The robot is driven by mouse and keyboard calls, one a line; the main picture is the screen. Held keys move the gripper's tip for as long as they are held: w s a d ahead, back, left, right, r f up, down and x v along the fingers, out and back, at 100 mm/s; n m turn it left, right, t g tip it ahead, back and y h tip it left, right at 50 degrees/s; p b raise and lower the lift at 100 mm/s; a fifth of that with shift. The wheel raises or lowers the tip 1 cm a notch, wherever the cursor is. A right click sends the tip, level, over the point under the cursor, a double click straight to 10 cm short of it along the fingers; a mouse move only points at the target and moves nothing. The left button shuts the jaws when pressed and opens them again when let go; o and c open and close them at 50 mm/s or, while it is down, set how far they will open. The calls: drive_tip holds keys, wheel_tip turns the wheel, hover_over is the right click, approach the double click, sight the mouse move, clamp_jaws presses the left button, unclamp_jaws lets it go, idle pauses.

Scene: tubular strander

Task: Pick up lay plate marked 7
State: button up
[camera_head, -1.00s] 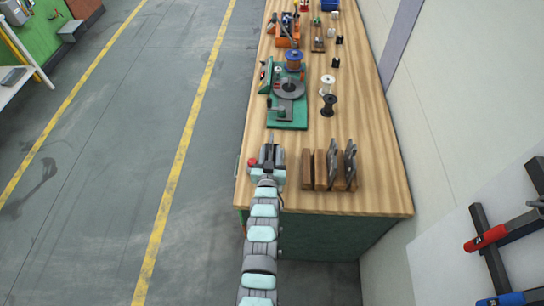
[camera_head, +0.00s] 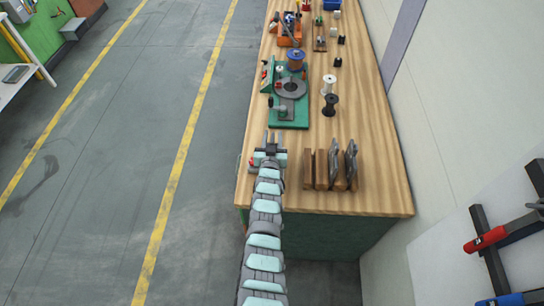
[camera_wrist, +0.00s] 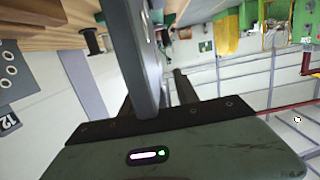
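My gripper (camera_head: 273,142) points away along the bench, left of the plate rack and clear of it. In the wrist view its dark fingers (camera_wrist: 155,92) stand apart at their bases. A flat grey piece (camera_wrist: 130,50) rises between them, seen nearly edge-on and very close. I cannot tell whether the fingers press on it, and no number on it is readable. Grey lay plates (camera_head: 351,160) stand upright in the wooden rack (camera_head: 308,170). A plate with holes (camera_wrist: 12,72) shows at the wrist view's left edge, near a tag reading 12 (camera_wrist: 9,123). No 7 is visible.
A green machine (camera_head: 290,115) stands on the bench beyond my gripper. White and black spools (camera_head: 329,105) and an orange device (camera_head: 290,35) are farther along. The wall closes the bench's right side; open floor (camera_head: 130,150) lies left.

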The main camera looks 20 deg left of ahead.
drive_tip(key=shift+c, duration=0.4)
clamp_jaws()
idle(1.0)
